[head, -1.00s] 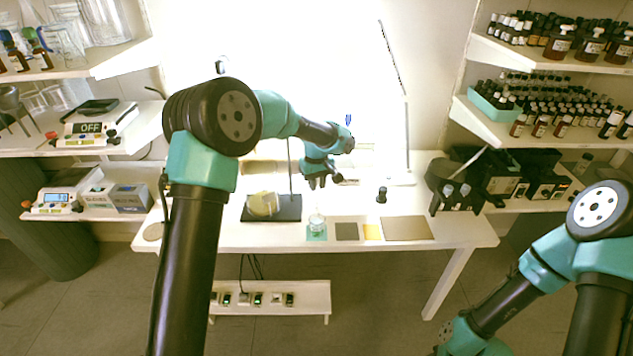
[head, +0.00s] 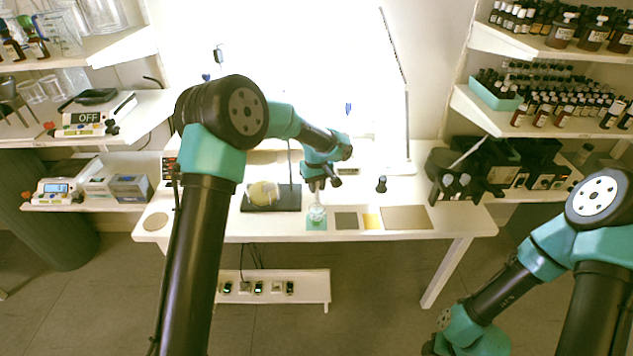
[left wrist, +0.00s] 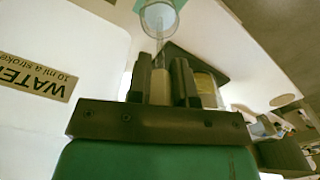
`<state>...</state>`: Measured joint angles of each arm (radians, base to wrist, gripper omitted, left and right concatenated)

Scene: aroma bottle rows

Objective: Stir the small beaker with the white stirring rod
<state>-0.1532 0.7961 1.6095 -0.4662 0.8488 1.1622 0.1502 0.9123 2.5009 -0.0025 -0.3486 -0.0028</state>
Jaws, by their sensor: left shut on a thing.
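The small beaker (head: 316,214) is clear glass and stands on a green square at the front of the white table. In the left wrist view its round mouth (left wrist: 159,17) shows at the top. My left gripper (head: 318,186) is just above the beaker, fingers down. In the left wrist view its two dark fingers (left wrist: 160,86) are closed on the white stirring rod (left wrist: 158,50), a thin pale line that runs toward the beaker mouth. Whether the rod's tip touches the beaker's inside is unclear. My right gripper is out of view.
A dark stand base (head: 256,208) with a round yellowish vessel (head: 263,194) sits left of the beaker. A small dark bottle (head: 381,184) stands behind.

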